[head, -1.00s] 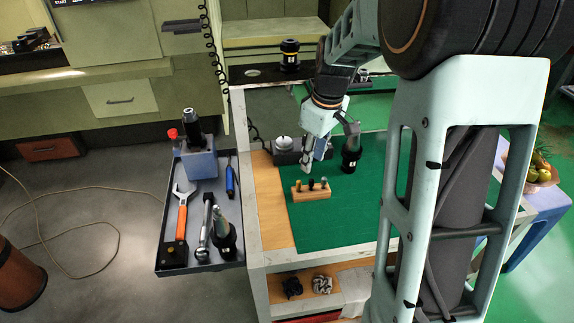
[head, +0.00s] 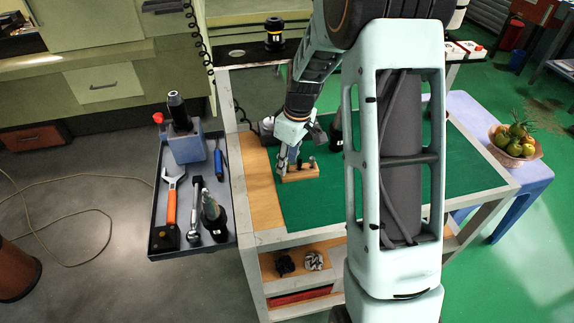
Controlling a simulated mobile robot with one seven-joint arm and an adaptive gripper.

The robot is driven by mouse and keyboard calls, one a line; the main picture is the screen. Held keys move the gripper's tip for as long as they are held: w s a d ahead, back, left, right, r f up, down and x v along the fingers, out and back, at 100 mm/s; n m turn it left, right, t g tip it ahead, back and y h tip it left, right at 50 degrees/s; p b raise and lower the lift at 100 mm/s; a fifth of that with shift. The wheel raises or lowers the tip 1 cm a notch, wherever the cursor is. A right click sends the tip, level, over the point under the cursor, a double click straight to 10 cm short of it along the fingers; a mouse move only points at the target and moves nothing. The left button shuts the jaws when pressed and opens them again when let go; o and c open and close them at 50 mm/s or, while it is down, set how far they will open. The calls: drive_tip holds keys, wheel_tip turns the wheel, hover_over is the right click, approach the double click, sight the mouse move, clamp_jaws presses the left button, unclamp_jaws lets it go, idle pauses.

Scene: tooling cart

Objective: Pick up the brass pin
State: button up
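A small wooden block (head: 303,174) stands on the green mat of the cart, near the mat's left edge. A dark pin (head: 299,163) and a grey pin (head: 312,161) stand upright in it. My gripper (head: 284,167) points down at the block's left end, where the brass-coloured pin stood in the earlier head view. The fingers cover that spot, so the brass pin is hidden. I cannot tell whether the fingers are around it, touching it or shut.
A grey side tray (head: 222,238) at the left holds a wrench, a torque tool, a screwdriver and tool holders. A black tool holder (head: 336,135) stands behind the block, partly behind my arm. The mat's right part (head: 470,175) is clear. A fruit basket (head: 515,148) sits on a stool.

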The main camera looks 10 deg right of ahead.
drive_tip(key=shift+f, duration=0.35)
drive_tip(key=shift+c, duration=0.3)
clamp_jaws()
drive_tip(key=shift+w+r, duration=0.1)
drive_tip(key=shift+r, duration=0.05)
drive_tip(key=shift+r, duration=0.5)
drive_tip(key=s+a+r+b, duration=0.2)
drive_tip(key=s+a+r, duration=0.8)
drive_tip(key=r, duration=0.1)
drive_tip(key=shift+r, duration=0.4)
